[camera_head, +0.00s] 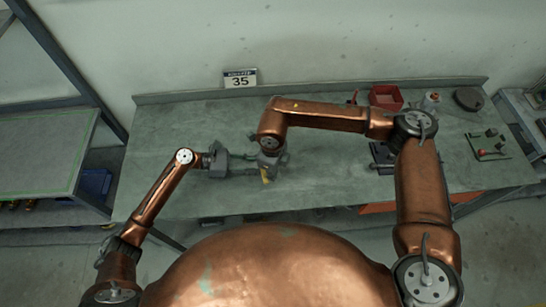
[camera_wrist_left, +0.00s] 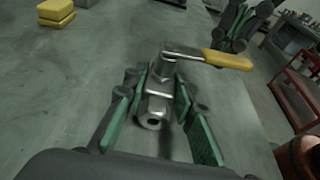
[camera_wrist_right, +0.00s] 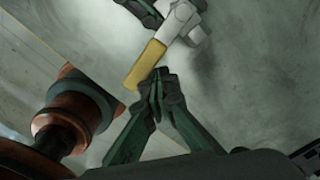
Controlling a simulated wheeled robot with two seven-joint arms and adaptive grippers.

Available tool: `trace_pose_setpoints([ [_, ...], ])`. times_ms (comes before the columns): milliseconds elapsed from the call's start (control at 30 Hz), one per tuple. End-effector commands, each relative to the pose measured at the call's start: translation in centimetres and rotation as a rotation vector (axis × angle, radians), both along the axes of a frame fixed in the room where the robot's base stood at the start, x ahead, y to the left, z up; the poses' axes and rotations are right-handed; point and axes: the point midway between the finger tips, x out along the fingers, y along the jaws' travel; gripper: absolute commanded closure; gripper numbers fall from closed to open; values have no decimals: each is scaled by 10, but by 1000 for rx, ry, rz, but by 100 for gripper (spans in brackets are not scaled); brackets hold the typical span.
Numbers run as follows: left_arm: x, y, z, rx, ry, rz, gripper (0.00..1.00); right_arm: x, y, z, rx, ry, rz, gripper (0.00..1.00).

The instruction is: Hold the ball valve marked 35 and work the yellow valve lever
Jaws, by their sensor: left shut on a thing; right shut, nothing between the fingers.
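The ball valve (camera_wrist_left: 157,100) is a grey metal body with a hexagonal, bored end facing the left wrist camera. My left gripper (camera_wrist_left: 160,92) is shut around this body with its green-padded fingers on both sides. The yellow valve lever (camera_wrist_left: 228,60) sticks out to the right from the valve's top; it also shows in the right wrist view (camera_wrist_right: 145,65) and small in the head view (camera_head: 265,175). My right gripper (camera_wrist_right: 158,80) is shut and empty, its fingertips beside the lever's yellow end. Whether they touch it I cannot tell. In the head view my right arm partly hides the valve.
A sign reading 35 (camera_head: 240,78) stands at the bench's back edge. A red bin (camera_head: 386,97), a dark round object (camera_head: 468,99) and a green board with small parts (camera_head: 489,146) lie at the right. Yellow blocks (camera_wrist_left: 56,14) show in the left wrist view. The bench's left part is clear.

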Motion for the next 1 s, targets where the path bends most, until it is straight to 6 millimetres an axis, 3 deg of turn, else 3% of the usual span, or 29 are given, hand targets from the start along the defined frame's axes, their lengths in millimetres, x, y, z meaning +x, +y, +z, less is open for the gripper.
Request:
trace_pose_setpoints([
  [333, 0, 0, 0, 0, 0, 1, 100, -5, 9, 0, 1, 0, 2, 100],
  [1000, 0, 0, 0, 0, 0, 0, 100, 0, 0, 0, 1, 0, 0, 100],
])
